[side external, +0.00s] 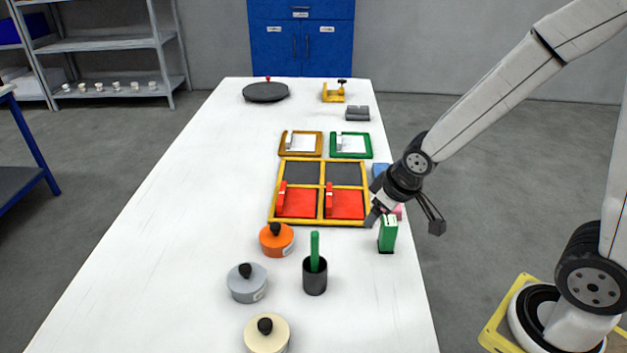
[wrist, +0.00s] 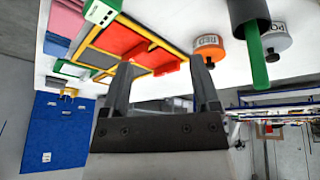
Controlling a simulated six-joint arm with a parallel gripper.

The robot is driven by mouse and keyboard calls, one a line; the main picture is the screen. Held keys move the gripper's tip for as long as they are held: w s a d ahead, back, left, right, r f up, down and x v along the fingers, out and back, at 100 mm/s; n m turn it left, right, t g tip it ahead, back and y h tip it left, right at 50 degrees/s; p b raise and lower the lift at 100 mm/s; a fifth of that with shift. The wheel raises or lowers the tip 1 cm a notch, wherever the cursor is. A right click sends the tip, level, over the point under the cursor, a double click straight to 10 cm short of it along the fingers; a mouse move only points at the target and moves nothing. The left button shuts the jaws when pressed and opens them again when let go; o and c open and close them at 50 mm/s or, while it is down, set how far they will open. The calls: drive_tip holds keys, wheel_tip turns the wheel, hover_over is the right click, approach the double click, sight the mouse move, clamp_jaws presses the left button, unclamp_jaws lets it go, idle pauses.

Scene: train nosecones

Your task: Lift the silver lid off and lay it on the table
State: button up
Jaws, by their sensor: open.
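The silver pot (side external: 247,287) stands on the white table at the front left, with its silver lid (side external: 257,272) on top. The lid has a black knob. In the wrist view the silver pot (wrist: 278,40) appears upside down at the upper right, partly behind the dark cup. My gripper (side external: 405,222) is open and empty, with its fingers spread near the table's right edge, beside the green box. It is well to the right of the silver pot and apart from it. Its two fingers also show in the wrist view (wrist: 162,75).
An orange pot (side external: 276,240) and a cream pot (side external: 267,335) stand near the silver one. A dark cup (side external: 315,280) holds a green stick. A green box (side external: 388,235) and a yellow-framed tray (side external: 323,188) are nearby. The table's left side (side external: 170,230) is clear.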

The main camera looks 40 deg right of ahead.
sight(246, 273)
drive_tip(key=w+a+f+n+t+y, duration=0.1)
drive_tip(key=w+a+n+y, duration=0.1)
drive_tip(key=w, duration=0.3)
drive_tip(key=w+a+f+n+t+y, duration=0.1)
drive_tip(key=w+a+n+y, duration=0.2)
drive_tip(key=w+a+n, duration=0.1)
drive_tip(key=w+a+f+n+t+y, duration=0.1)
drive_tip(key=w+a+n+y, duration=0.1)
drive_tip(key=w+a, duration=0.3)
drive_tip(key=shift+w+a+f+n+y, duration=0.1)
drive_tip(key=shift+w+n+y, duration=0.3)
drive_tip(key=shift+w+n, duration=0.3)
drive_tip(key=s+a+f+n+g+y, duration=0.3)
drive_tip(key=a+f+n+g+y, duration=0.1)
drive_tip(key=a+g, duration=0.1)
drive_tip(key=shift+a+n+y, duration=0.3)
drive_tip(key=shift+a+n, duration=0.1)
drive_tip(key=shift+s, duration=0.1)
drive_tip(key=shift+x, duration=1.25)
drive_tip(key=shift+a, duration=0.15)
